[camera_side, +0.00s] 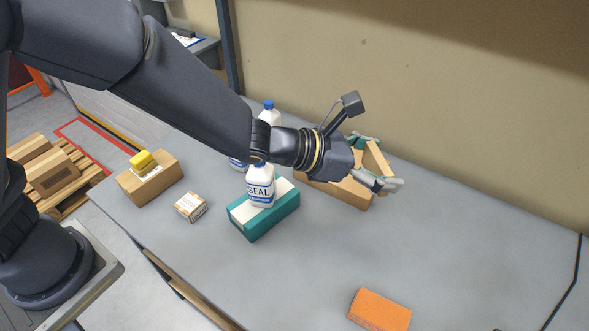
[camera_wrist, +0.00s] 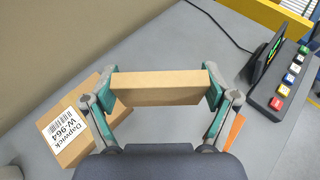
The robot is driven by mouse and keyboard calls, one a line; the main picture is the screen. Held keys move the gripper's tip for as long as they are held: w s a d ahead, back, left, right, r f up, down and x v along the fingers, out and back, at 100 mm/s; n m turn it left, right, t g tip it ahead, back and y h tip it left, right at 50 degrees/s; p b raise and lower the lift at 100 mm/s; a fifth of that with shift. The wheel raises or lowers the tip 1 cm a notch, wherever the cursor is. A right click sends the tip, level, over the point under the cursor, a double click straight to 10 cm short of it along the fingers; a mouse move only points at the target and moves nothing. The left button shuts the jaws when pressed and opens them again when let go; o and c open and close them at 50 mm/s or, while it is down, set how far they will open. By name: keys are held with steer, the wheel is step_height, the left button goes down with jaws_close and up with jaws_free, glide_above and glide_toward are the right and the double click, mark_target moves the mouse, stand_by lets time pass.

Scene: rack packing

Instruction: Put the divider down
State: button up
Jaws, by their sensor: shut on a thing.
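A tan cardboard divider (camera_wrist: 160,90) is held crosswise between my gripper's (camera_wrist: 161,84) two green-padded fingers in the wrist view. In the side view my gripper (camera_side: 378,162) is shut on the divider (camera_side: 376,156), near the back of the grey table. A cardboard box lies close below my gripper in the side view (camera_side: 345,192). The wrist view shows a labelled cardboard box (camera_wrist: 62,146) at the left. My wrist hides part of the box in the side view, and I cannot tell whether the divider touches it.
A white bottle (camera_side: 262,188) stands on a teal box (camera_side: 262,217), with more bottles behind. A small carton (camera_side: 190,207), a tan box (camera_side: 150,182) with a yellow item and an orange block (camera_side: 379,311) are around. A button panel (camera_wrist: 285,80) is at right. The right table is mostly clear.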

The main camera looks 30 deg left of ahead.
mark_target(353, 244)
steer(key=f, duration=2.3)
steer(key=shift+w+a+f, duration=0.1)
steer(key=shift+a+f, duration=0.1)
steer(key=shift+a, duration=0.05)
steer(key=shift+f, duration=0.1)
steer(key=o, duration=0.6)
steer(key=v, duration=1.2)
steer(key=shift+d, duration=0.1)
